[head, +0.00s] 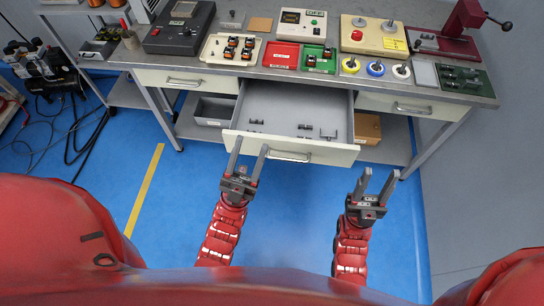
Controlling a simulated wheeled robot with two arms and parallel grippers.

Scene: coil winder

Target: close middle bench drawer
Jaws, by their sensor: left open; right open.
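The middle bench drawer (318,152) is pulled out from under the grey bench top. Several small dark parts lie on its floor. Its handle (290,155) is on the cream front panel. My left gripper (248,160) is open, with its fingertips in front of or over the left part of the drawer front; I cannot tell whether they touch it. My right gripper (376,186) is open and empty, in front of the right end of the drawer front and apart from it.
The left drawer (188,82) and right drawer (396,105) are shut. The bench top (230,72) holds trays, a control box (180,30), spools and a red press (448,35). A grey bin (213,110) and a brown box (368,128) stand on the lower shelf. Blue floor is clear in front.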

